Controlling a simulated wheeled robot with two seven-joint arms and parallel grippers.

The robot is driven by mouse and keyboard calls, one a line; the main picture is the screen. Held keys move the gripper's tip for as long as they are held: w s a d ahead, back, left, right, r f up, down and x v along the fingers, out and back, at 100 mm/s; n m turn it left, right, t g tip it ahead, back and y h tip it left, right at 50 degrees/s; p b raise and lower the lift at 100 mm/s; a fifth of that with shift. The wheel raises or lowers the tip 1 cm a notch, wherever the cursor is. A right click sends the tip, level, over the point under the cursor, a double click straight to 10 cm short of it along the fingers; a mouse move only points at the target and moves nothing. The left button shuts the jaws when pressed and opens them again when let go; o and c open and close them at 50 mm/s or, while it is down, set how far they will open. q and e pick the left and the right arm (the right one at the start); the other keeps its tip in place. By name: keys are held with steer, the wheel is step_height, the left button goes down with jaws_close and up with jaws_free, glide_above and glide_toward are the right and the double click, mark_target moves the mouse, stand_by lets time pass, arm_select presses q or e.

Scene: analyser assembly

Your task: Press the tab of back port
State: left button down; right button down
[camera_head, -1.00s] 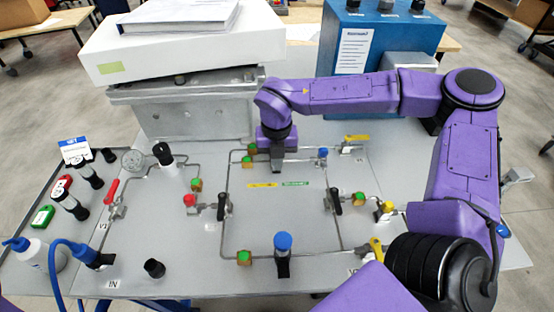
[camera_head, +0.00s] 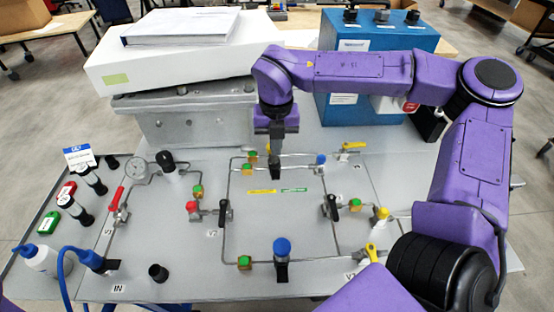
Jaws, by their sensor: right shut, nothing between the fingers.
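My right gripper (camera_head: 275,172) points down over the back stretch of the piping on the grey panel (camera_head: 330,275). Its dark fingers are shut and empty, in front of the back pipe, to the right of a green-and-yellow fitting (camera_head: 249,163). I cannot make out a back port or its tab; the gripper covers part of the pipe there. Whether the fingertips touch the panel or hover is unclear. My left gripper is out of view.
A grey metal box (camera_head: 190,125) bearing a white case (camera_head: 180,62) stands close behind. A blue unit (camera_head: 375,38) is at the back right. A blue knob (camera_head: 282,246) and black-handled valves (camera_head: 224,212) stand up from the panel. The panel's middle is mostly flat and clear.

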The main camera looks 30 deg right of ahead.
steer(key=shift+r, duration=1.95)
